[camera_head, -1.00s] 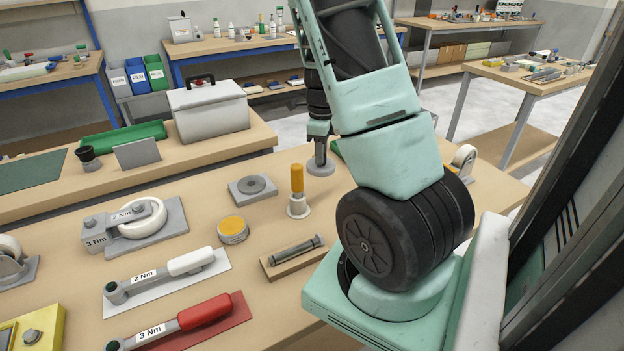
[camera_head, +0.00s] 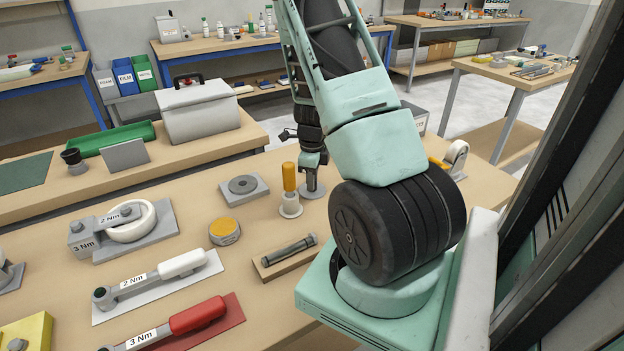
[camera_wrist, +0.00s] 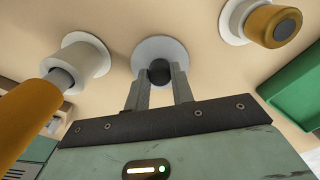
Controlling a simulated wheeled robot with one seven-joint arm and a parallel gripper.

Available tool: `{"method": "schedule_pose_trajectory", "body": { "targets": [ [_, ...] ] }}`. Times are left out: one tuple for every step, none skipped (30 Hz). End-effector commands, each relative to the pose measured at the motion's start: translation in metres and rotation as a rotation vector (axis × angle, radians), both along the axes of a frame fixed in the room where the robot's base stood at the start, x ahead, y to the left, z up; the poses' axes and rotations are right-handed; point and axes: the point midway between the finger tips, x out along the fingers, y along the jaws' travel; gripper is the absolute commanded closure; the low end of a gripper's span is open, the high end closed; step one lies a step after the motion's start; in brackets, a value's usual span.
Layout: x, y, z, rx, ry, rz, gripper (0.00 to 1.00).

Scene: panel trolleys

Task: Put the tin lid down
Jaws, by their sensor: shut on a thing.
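The tin lid is a round grey disc with a dark knob, seen in the wrist view (camera_wrist: 150,48) and head view (camera_head: 313,192). My gripper (camera_wrist: 160,75) is shut on the knob, one finger on each side. It also shows in the head view (camera_head: 311,178), pointing down. The lid looks level and at or very close to the tabletop; I cannot tell whether it touches. It is just right of a yellow-handled tool in a white round holder (camera_head: 290,205). A round yellow-topped tin (camera_head: 224,230) stands nearer on the bench.
On the bench (camera_head: 225,270) are a grey plate with a washer (camera_head: 243,186), a bolt in a wooden block (camera_head: 285,256), and torque tools with white (camera_head: 183,264) and red (camera_head: 198,316) handles. In the wrist view, an amber cylinder (camera_wrist: 268,22) and green tray (camera_wrist: 293,85) are at right.

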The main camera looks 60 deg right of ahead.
Motion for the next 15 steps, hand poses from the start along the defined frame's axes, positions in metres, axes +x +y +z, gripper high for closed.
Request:
{"method": "schedule_pose_trajectory", "body": {
  "targets": [
    [0.0001,0.0000,0.0002,0.000,0.000,0.000,0.98],
    [0.0001,0.0001,0.0001,0.000,0.000,0.000,0.98],
    [0.0001,0.0001,-0.0006,0.000,0.000,0.000,0.98],
    [0.0000,0.0002,-0.0015,0.000,0.000,0.000,0.98],
    [0.0000,0.0002,-0.0027,0.001,0.000,0.000,0.98],
    [0.0000,0.0002,-0.0041,0.001,0.000,0.000,0.98],
    [0.0000,0.0002,-0.0033,0.000,0.000,0.000,0.71],
    [0.0000,0.0002,-0.0029,0.001,0.000,0.000,0.62],
    [0.0000,0.0002,-0.0028,0.001,0.000,0.000,0.55],
    [0.0000,0.0002,-0.0028,0.001,0.000,0.000,0.55],
    [0.0000,0.0002,-0.0028,0.001,0.000,0.000,0.55],
    [0.0000,0.0002,-0.0028,0.001,0.000,0.000,0.55],
    [0.0000,0.0003,-0.0028,0.001,0.000,0.000,0.55],
    [0.0000,0.0002,-0.0027,0.001,0.000,0.000,0.55],
    [0.0000,0.0003,-0.0027,0.001,0.000,0.000,0.55]
  ]
}}
